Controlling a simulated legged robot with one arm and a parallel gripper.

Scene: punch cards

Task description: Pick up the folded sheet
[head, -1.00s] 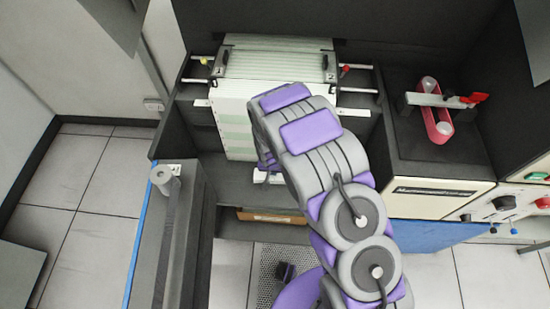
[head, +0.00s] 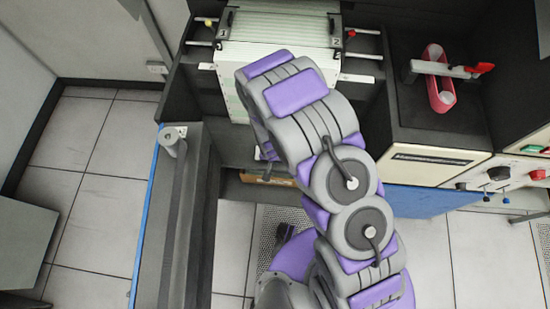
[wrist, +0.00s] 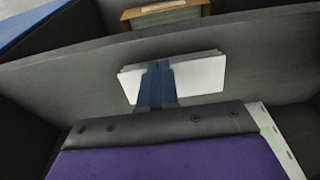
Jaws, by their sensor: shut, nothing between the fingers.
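A small stack of flat white sheets (wrist: 200,76) lies on a dark grey surface in the wrist view; I cannot tell whether one of them is the folded sheet. My gripper (wrist: 157,68) has its dark blue fingers together over the middle of this stack, with nothing seen between them. I cannot tell whether the fingertips touch the sheets. In the head view, my arm hides the fingers and most of the area under them. A tall pile of white and pale green paper (head: 277,24) stands in the dark cabinet behind my arm.
A brown box (wrist: 165,12) sits beyond the dark panel in the wrist view. Control knobs (head: 498,173) line the far right.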

